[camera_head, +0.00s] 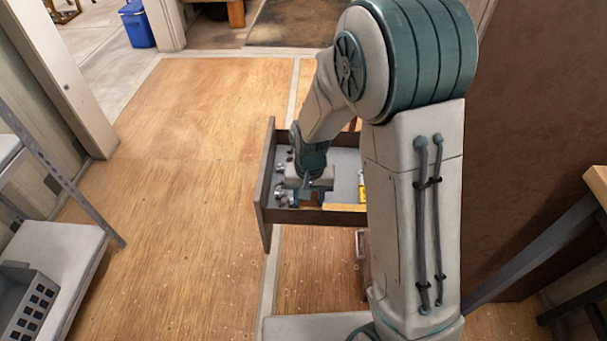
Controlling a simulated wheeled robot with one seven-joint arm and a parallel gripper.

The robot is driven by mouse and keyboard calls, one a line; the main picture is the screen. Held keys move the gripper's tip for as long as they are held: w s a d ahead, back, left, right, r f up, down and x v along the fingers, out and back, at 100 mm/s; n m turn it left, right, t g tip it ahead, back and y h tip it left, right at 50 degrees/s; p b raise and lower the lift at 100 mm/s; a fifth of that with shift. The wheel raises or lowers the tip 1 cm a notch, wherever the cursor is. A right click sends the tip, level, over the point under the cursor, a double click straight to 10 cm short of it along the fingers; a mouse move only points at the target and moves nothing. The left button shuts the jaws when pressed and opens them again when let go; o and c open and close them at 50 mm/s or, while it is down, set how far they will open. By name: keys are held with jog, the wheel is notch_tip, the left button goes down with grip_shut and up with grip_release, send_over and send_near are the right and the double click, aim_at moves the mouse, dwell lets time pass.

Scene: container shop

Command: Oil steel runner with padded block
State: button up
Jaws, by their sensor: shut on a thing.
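My gripper (306,186) points down into an open drawer (264,190), near its front panel. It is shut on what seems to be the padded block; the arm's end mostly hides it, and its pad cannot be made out. A tan strip (345,207) runs along the drawer's near side. A narrow pale metal piece (360,244) shows below the drawer, beside my arm; I cannot tell whether it is the steel runner. My arm covers the drawer's right part.
Several small metal parts (281,197) and a yellow item (362,188) lie in the drawer. A shelf with a grey crate (27,301) stands at left, a workbench (598,182) at right. A blue bin (138,25) stands at the back. The wooden floor left of the drawer is clear.

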jog(key=shift+a+r, duration=0.15)
jog(key=shift+a, duration=0.25)
notch_tip(320, 180, up, 3)
jog(key=shift+d+f+p, duration=0.1)
jog(key=shift+f+p, duration=0.1)
jog(key=shift+p, duration=0.7)
jog(key=shift+r+p, duration=2.05)
jog(key=shift+r, duration=0.6)
jog(key=shift+w, duration=0.1)
